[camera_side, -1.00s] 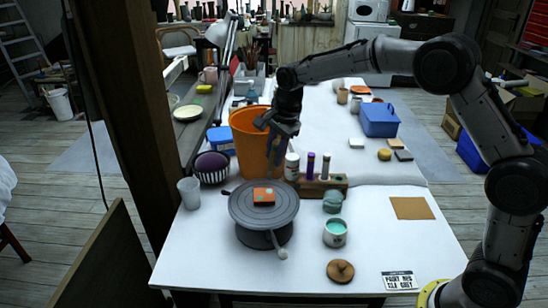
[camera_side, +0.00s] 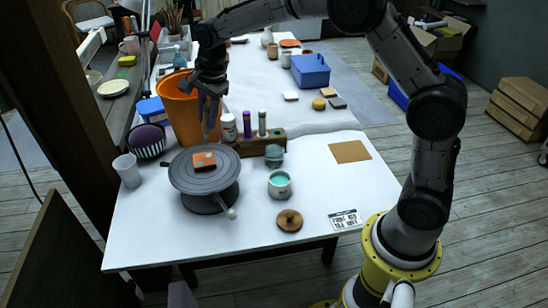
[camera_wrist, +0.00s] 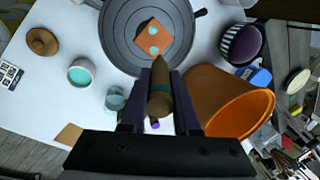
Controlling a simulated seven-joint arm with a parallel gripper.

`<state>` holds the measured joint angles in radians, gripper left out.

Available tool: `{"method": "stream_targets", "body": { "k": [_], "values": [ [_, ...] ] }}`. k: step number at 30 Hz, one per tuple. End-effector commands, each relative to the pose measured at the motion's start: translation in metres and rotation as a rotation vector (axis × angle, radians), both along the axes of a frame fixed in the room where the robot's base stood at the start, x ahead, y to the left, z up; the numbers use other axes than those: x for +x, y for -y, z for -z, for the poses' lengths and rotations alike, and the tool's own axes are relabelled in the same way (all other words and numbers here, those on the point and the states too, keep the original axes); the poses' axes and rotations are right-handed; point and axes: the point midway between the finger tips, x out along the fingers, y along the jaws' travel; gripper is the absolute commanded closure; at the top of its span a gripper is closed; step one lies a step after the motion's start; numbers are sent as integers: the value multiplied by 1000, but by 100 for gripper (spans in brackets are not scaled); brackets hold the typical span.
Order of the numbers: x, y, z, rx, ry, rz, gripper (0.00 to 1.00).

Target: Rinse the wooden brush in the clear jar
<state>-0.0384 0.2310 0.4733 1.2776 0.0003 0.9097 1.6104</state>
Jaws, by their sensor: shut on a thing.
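My gripper (camera_side: 208,98) is raised over the table, in front of the orange bucket in the side view. In the wrist view my gripper (camera_wrist: 159,112) is shut on the wooden brush (camera_wrist: 160,88), a brown tapered piece with a teal band, its far end pointing toward the turntable. The clear jar (camera_side: 274,156) stands on the table to the right of the gripper, beside the bottle rack, with greenish contents. It also shows in the wrist view (camera_wrist: 115,98), left of the fingers. The brush is apart from the jar.
The orange bucket (camera_side: 178,112) stands close behind the gripper. A grey turntable (camera_side: 190,180) bears an orange spotted tile (camera_side: 204,161). A wooden rack (camera_side: 264,145) with bottles and a teal-filled cup (camera_side: 280,186) flank the jar. The table's right front is mostly clear.

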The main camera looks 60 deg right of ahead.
Motion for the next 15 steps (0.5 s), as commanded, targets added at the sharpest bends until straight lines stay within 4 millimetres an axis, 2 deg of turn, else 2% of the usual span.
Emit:
{"method": "stream_targets", "body": {
  "k": [11, 15],
  "values": [
    [0, 0, 0, -1, -15, -7, 100],
    [-4, 1, 2, -4, -55, -75, 100]
  ]
}}
